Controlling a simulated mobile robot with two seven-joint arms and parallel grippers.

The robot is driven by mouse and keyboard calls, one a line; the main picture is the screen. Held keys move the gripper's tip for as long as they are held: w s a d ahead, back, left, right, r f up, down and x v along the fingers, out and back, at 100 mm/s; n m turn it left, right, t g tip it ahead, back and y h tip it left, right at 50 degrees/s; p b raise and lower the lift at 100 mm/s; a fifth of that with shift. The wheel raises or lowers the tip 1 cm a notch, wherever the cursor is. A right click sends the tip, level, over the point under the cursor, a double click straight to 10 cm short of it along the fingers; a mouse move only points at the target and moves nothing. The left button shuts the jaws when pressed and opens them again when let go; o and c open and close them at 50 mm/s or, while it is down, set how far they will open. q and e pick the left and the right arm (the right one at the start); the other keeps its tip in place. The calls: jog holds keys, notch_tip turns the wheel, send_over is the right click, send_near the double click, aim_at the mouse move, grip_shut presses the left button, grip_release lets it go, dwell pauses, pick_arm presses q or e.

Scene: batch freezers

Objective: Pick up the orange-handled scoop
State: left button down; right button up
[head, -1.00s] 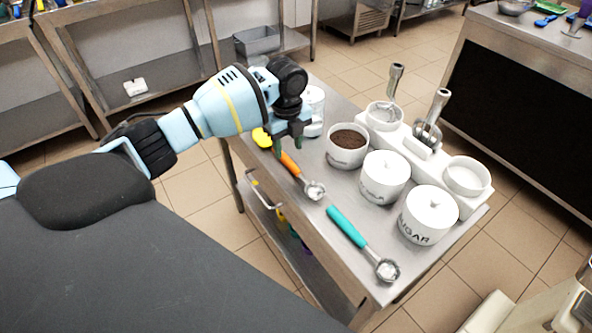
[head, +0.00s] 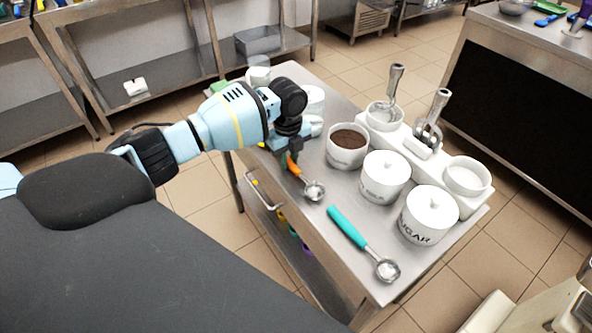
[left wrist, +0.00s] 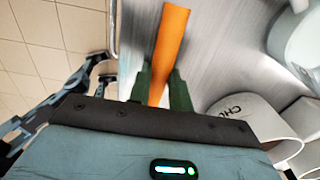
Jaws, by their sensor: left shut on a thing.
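The orange-handled scoop (head: 314,190) lies on the steel cart with its metal bowl toward the front of the cart. My left gripper (head: 290,160) is over its handle, and the arm covers part of the handle in the head view. In the left wrist view the orange handle (left wrist: 170,40) runs between the two green fingers of my left gripper (left wrist: 160,88), which are shut on it. The handle seems to be at or near the cart top; I cannot tell whether it is lifted.
A teal-handled scoop (head: 348,228) lies nearer the front edge of the cart (head: 310,228). A bowl of brown powder (head: 346,157), a lidded pot (head: 384,187) and the sugar pot (head: 428,226) stand to the right. A white rack (head: 408,147) holds upright scoops behind them.

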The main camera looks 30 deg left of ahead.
pick_arm(q)
jog(key=shift+r, duration=0.1)
